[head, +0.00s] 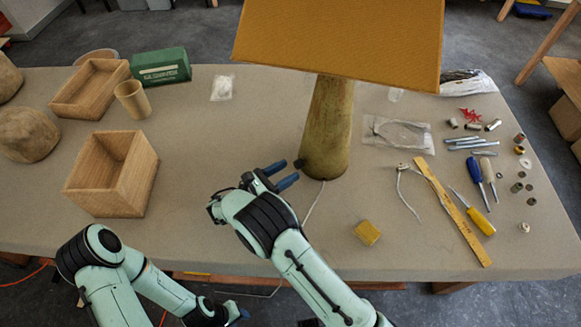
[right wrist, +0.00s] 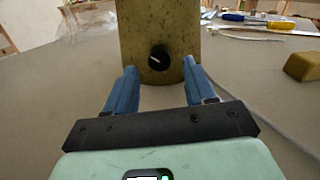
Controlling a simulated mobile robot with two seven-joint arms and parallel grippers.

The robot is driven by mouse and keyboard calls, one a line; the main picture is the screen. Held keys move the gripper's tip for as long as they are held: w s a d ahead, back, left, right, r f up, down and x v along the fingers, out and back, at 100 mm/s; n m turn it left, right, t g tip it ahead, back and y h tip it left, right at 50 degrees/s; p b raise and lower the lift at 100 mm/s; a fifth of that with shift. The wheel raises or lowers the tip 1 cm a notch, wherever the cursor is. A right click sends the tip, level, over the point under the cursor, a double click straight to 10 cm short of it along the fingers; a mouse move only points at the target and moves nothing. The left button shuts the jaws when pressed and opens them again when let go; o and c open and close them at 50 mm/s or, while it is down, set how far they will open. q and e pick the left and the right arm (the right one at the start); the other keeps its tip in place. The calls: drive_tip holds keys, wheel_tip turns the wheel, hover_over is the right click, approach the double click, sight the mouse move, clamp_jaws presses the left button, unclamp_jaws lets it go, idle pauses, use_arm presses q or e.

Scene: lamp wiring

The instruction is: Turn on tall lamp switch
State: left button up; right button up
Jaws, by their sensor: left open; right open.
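The tall lamp stands on the table, with a brownish-yellow base (head: 328,130) and a wide orange-tan shade (head: 340,42). Its switch is a round black knob with a light mark (right wrist: 159,58), low on the base; it shows as a small dark bump in the head view (head: 298,164). My right gripper (head: 281,174) is open and empty at the left side of the base. In the right wrist view its blue fingers (right wrist: 160,80) point at the base, one on each side of the knob, apart from it. My left gripper (head: 240,312) is low at the table's front edge, open, partly visible.
Wooden boxes (head: 108,178), a tan cup (head: 131,100) and a green box (head: 160,66) stand on the left. A yellow block (head: 367,232), a ruler (head: 452,212) and screwdrivers (head: 474,213) lie on the right. A pale cord (head: 313,203) runs from the base towards the front.

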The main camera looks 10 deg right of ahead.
drive_tip(key=shift+x, duration=1.15)
use_arm(q)
drive_tip(key=shift+w+r, duration=0.15)
